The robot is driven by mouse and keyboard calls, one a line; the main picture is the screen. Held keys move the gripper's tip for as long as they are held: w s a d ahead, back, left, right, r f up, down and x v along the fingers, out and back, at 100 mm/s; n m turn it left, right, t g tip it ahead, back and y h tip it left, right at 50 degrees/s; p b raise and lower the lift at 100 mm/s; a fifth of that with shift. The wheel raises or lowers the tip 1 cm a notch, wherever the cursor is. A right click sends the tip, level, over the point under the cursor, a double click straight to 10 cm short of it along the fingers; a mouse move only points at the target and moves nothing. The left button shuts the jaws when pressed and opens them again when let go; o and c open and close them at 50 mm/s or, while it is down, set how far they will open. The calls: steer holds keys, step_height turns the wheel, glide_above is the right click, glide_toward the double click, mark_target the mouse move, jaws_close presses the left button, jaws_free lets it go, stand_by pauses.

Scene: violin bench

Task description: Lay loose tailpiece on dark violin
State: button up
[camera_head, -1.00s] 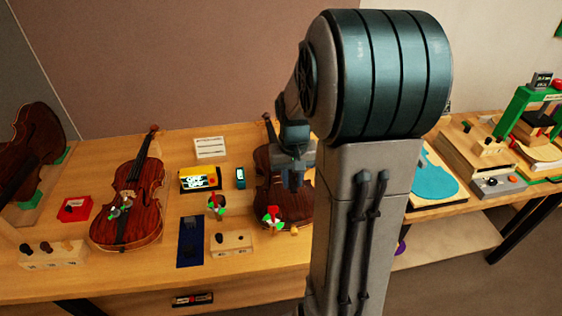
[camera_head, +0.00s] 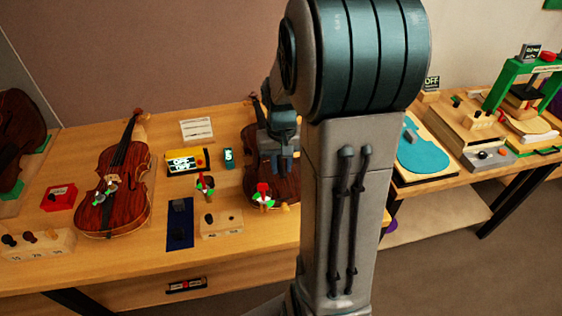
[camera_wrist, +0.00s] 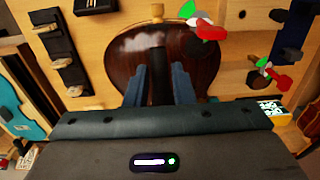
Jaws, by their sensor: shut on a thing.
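The dark violin (camera_head: 255,150) lies on the bench, partly hidden behind my arm. Its dark brown body (camera_wrist: 125,55) fills the upper middle of the wrist view. My gripper (camera_head: 284,165) is over that violin's body. In the wrist view my gripper (camera_wrist: 159,88) has its two blue-grey fingers closed on a narrow black piece, which looks like the loose tailpiece (camera_wrist: 159,88). It points along the violin's body. I cannot tell whether it touches the violin's top.
A red-green clamp (camera_head: 263,197) is at the dark violin's lower edge. A redder violin (camera_head: 112,190) lies to the left. A blue mat (camera_head: 180,236), a wooden block (camera_head: 222,225) and a yellow-black box (camera_head: 186,160) lie between. A teal violin-shaped plate (camera_head: 425,155) is to the right.

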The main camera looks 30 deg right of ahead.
mark_target(281, 189)
steer(key=shift+f+b, duration=0.65)
steer(key=shift+f, duration=0.55)
steer(key=shift+f+b, duration=2.05)
steer(key=shift+f, duration=0.3)
stand_by(0.5)
steer(key=o, duration=1)
steer(key=shift+o, duration=0.2)
steer(key=shift+r, duration=0.1)
steer(key=shift+r, duration=0.15)
step_height(281, 189, up, 14)
steer(key=shift+f+b, duration=0.25)
steer(key=shift+b, duration=0.05)
